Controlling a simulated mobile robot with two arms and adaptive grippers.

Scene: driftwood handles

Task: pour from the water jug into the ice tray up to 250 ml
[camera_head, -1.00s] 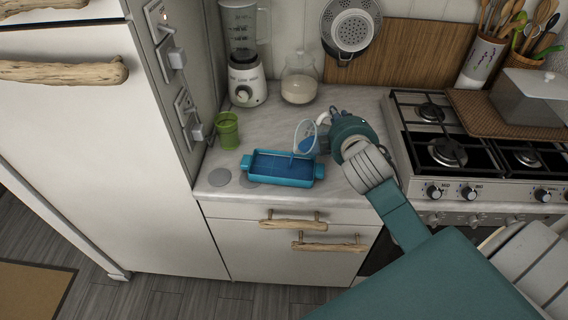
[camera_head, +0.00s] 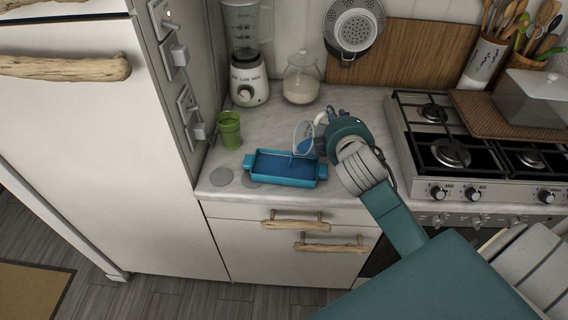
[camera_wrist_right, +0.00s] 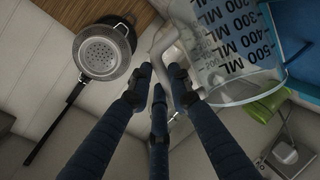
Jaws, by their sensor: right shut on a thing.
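The water jug (camera_head: 303,138) is a clear measuring jug with blue water, tilted over the right part of the ice tray. It also shows large in the right wrist view (camera_wrist_right: 235,50), with black ML marks and its handle at the fingers. My right gripper (camera_head: 329,123) is shut on the jug's handle; its fingers show in the right wrist view (camera_wrist_right: 160,85). The ice tray (camera_head: 322,171) is a blue rectangular tray with end handles on the counter, with blue water in it. A thin blue stream runs from the jug into it. My left gripper is not in view.
A green cup (camera_head: 229,130) stands left of the tray. A blender (camera_head: 246,70) and a glass jar (camera_head: 301,80) stand behind. The gas stove (camera_head: 450,150) is to the right. Grey discs (camera_head: 221,177) lie left of the tray.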

